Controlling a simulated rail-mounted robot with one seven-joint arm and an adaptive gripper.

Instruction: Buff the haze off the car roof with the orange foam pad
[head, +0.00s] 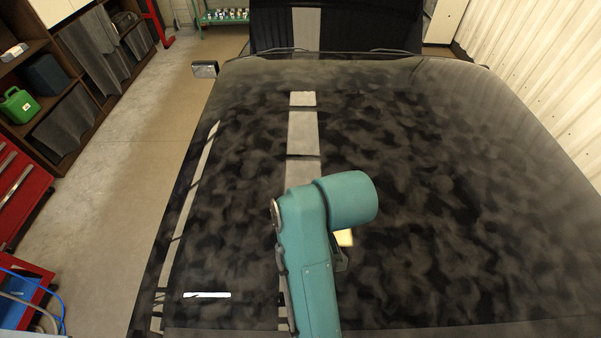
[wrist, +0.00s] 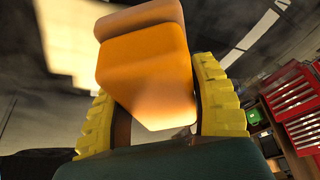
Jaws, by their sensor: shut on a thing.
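The car's broad dark panel (head: 430,190) fills most of the head view, covered in mottled grey haze with darker patches between. The orange foam pad (wrist: 145,60) is a thick block in the wrist view, between the two yellow ribbed fingers of my gripper (wrist: 152,85), which are shut on it. The pad's outer end points toward a dark, hazy surface with bright reflections; I cannot tell whether they touch. In the head view my teal arm reaches over the panel's middle and hides the gripper. A small pale yellow patch (head: 344,238) shows beside the arm; I cannot tell what it is.
A mirror (head: 205,69) sticks out at the car's far left, and wipers (head: 385,51) lie at the panel's far edge. Shelves with a green can (head: 19,105) and red cabinets (head: 22,190) stand left. A corrugated wall (head: 540,70) is right. The left floor strip is clear.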

